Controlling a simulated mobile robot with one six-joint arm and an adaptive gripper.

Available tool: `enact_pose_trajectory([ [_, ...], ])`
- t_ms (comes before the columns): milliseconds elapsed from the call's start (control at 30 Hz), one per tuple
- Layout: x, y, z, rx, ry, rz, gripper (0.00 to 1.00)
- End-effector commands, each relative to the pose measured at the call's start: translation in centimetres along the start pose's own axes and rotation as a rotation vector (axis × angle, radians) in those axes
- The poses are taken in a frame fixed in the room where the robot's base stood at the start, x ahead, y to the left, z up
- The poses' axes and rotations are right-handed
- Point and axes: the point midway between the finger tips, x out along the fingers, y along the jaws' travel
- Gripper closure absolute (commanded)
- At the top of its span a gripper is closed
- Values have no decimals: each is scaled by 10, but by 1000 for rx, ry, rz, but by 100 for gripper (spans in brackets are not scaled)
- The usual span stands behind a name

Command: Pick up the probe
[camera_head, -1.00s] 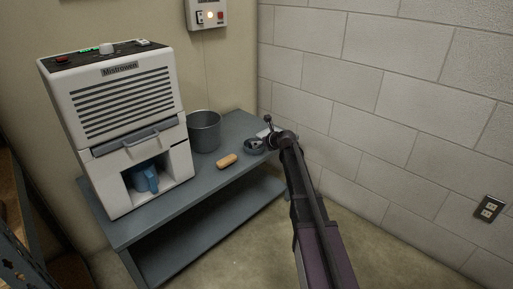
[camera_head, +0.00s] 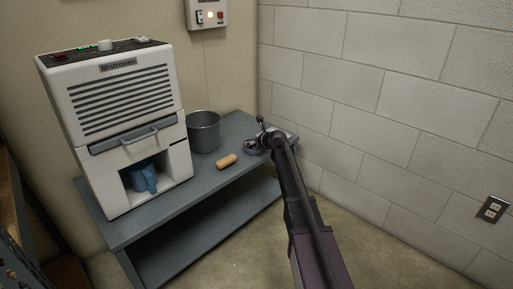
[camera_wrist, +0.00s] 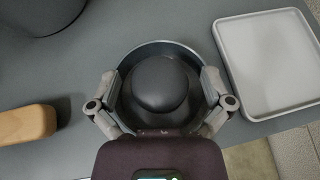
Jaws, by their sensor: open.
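In the wrist view a dark, round-topped object (camera_wrist: 162,84) stands inside a round grey dish (camera_wrist: 185,46). It may be the probe; I cannot tell for certain. My gripper (camera_wrist: 162,102) is open, seen from above, with one finger at the left side of the dish and one at the right. Whether the fingers touch the dish is unclear. The lower part of the dish is hidden by my gripper body. In the head view my gripper (camera_head: 266,138) is over the right end of the bench, and the dish (camera_head: 251,150) shows partly beside it.
A shallow light-grey tray (camera_wrist: 268,62) lies close right of the dish. A tan block (camera_head: 226,161) lies to the left, with a grey pot (camera_head: 204,133) behind it. A white machine (camera_head: 125,100) with a blue jug (camera_head: 143,178) stands at the bench's left. A block wall (camera_head: 370,110) is right.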

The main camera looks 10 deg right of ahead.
Motion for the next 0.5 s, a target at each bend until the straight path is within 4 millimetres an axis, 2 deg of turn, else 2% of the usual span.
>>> enact_pose_trajectory([
  [500,0,0,0,1,0,0,0],
])
